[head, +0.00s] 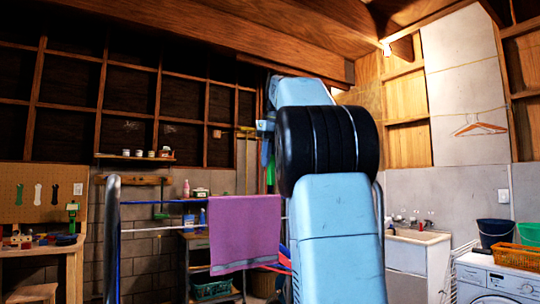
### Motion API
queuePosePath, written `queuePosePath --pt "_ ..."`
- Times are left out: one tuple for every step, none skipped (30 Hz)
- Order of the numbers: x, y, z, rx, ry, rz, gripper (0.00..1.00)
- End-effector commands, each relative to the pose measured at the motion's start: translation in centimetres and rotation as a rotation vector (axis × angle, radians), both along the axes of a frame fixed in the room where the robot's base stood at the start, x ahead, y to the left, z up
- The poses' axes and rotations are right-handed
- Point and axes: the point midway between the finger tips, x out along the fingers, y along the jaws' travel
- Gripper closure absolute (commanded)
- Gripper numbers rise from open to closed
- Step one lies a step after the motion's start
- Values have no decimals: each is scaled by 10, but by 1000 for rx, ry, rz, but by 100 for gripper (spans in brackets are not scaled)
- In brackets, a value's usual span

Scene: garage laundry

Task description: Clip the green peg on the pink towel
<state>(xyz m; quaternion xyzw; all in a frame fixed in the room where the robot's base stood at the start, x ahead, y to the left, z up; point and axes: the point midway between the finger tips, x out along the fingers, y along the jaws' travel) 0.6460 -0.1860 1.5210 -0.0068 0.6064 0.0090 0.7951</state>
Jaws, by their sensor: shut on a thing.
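The pink towel (245,235) looks purple-pink and hangs folded over the lines of a drying rack, left of my arm. My light blue arm rises in front of the camera and hides most of its far end. What looks like part of my gripper (265,126) shows at the arm's left edge, above the towel's right side and apart from it in the picture. A narrow green piece, seemingly the green peg (266,152), shows just below it. The fingertips are not clear.
The rack has a thick grey post (112,240) at left. A workbench (45,247) with tools stands far left. Shelves stand behind the towel.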

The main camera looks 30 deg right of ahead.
Motion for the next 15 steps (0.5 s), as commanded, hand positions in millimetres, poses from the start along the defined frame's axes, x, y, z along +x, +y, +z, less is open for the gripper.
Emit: queuePosePath --pt "0 0 -2 0 0 0 100" --pt "0 0 -3 0 0 0 100" --pt "0 0 -5 0 0 0 100" --pt "0 0 -6 0 0 0 100" --pt "0 0 -7 0 0 0 100" --pt "0 0 -9 0 0 0 100" --pt "0 0 -10 0 0 0 100" --pt "0 0 -11 0 0 0 100" --pt "0 0 -13 0 0 0 100" --pt "0 0 -14 0 1 0 100" --pt "0 0 -15 0 0 0 100" --pt "0 0 -16 0 0 0 100" --pt "0 0 -18 0 -1 0 100" --pt "0 0 -19 0 -1 1 100" --pt "0 0 -21 0 0 1 100"
